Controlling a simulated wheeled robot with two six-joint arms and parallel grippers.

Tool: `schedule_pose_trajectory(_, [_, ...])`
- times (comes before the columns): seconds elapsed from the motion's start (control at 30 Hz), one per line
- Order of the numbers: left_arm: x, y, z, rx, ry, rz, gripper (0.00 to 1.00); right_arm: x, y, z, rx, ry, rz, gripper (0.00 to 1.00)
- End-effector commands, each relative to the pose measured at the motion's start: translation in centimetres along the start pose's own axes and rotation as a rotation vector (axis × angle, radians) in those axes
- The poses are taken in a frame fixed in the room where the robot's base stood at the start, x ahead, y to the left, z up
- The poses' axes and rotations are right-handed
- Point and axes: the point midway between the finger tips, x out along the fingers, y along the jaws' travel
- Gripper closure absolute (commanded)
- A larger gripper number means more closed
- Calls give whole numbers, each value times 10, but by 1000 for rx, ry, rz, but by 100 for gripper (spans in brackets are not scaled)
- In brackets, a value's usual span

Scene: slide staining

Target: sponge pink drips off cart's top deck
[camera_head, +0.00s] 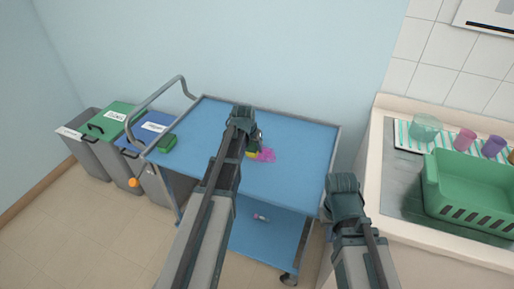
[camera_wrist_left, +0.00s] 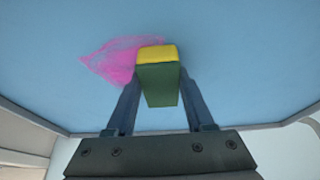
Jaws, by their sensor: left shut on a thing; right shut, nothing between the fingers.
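My left gripper (camera_wrist_left: 160,105) is shut on a yellow and green sponge (camera_wrist_left: 158,72), over the blue top deck (camera_head: 290,180) of the cart. The sponge also shows partly in the head view (camera_head: 251,154), mostly hidden by the gripper. A pink smear (camera_wrist_left: 110,60) lies on the deck beside and behind the sponge, and it shows right of the left gripper in the head view (camera_head: 266,155). I cannot tell whether the sponge presses on the deck. My right gripper (camera_head: 343,183) is shut and empty, near the cart's right front corner.
Lidded bins (camera_head: 122,112) stand left of the cart. A small item (camera_head: 261,217) lies on the lower shelf. A counter with a green basket (camera_head: 468,187) is at right.

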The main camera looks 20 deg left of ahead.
Motion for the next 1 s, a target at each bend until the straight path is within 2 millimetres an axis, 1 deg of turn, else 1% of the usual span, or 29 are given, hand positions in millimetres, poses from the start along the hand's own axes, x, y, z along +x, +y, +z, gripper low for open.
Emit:
schedule_pose_trajectory(0.03, [0, -7, -1, -2, -1, -2, 91, 0, 0, 0, 0, 0, 0, 100])
schedule_pose_trajectory(0.2, [0, -20, -2, -2, 0, -1, 91, -1, 0, 0, 0, 0, 0, 100])
schedule_pose_trajectory(0.37, [-1, -26, -2, -1, 0, 0, 91, -1, 0, 0, 0, 0, 0, 100])
schedule_pose_trajectory(0.53, [3, -25, 0, 0, 0, 1, 91, 3, 0, 0, 0, 0, 0, 100])
schedule_pose_trajectory(0.73, [2, -23, 0, 1, -1, 2, 91, 2, 0, 0, 0, 0, 0, 100])
schedule_pose_trajectory(0.87, [2, -14, 1, 1, -2, 4, 91, 2, 0, 0, 0, 0, 0, 100])
schedule_pose_trajectory(1.0, [1, -2, 2, 3, -3, 6, 91, 1, 0, 0, 0, 0, 0, 100])
